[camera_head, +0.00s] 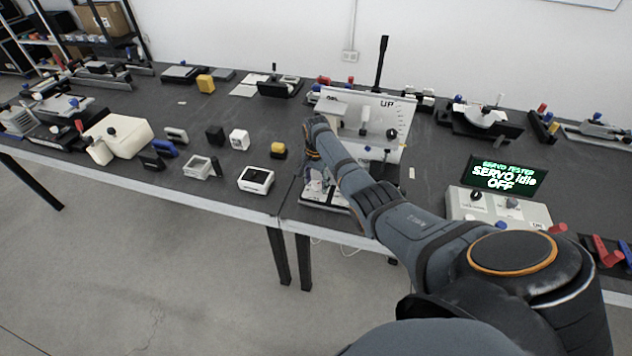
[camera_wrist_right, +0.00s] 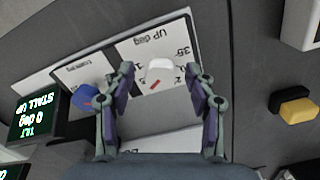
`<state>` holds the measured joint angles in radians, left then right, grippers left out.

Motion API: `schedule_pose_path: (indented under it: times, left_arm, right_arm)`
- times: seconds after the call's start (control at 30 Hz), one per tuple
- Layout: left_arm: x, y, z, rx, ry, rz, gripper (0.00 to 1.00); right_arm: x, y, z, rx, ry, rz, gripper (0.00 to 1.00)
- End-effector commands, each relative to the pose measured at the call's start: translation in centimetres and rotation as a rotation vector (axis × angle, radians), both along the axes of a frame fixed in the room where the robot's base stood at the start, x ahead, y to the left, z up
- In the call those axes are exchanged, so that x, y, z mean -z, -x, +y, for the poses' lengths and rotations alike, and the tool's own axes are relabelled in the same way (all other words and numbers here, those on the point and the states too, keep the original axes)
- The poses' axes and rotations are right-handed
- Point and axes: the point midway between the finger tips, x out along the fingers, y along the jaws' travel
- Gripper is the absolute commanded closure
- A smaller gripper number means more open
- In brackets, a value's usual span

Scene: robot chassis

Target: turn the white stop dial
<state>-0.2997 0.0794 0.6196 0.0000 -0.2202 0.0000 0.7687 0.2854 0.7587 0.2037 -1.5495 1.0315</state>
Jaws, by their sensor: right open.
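The white stop dial (camera_wrist_right: 160,72) has a red mark and sits on a white plate (camera_wrist_right: 143,55) lettered "UP deg". In the right wrist view my right gripper (camera_wrist_right: 160,82) is open, with one finger on each side of the dial. Gaps show between the dial and both fingers. In the head view a white panel (camera_head: 340,105) marked "UP" stands on the table, with a white round piece (camera_head: 364,115) on its face. My right arm reaches to its lower left and hides part of it. My left gripper is not in view.
A blue knob (camera_wrist_right: 86,97) with a red mark is beside the dial, near a lit display (camera_wrist_right: 36,117). A yellow and black block (camera_wrist_right: 291,104) lies to the right. In the head view, the servo tester screen (camera_head: 505,177) reads "idle OFF". Several small devices crowd the tables.

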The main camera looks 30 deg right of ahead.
Motion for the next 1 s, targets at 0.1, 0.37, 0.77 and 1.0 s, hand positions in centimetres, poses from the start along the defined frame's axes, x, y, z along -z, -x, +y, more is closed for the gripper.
schedule_pose_path:
  times: [0.1, 0.37, 0.77, 1.0]
  left_arm:
    - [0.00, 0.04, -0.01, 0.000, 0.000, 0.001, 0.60]
    - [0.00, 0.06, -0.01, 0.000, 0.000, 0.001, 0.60]
    - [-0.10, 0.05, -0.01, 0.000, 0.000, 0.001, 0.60]
    - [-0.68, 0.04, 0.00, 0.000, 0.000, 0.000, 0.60]
  right_arm:
    - [-0.01, -0.03, 0.01, 0.000, 0.000, -0.001, 0.44]
    - [-0.04, -0.03, 0.01, 0.000, 0.000, -0.001, 0.69]
    - [-0.09, -0.02, 0.01, -0.011, 0.000, 0.000, 0.99]
    - [-0.22, -0.04, -0.01, -0.103, 0.000, -0.001, 0.99]
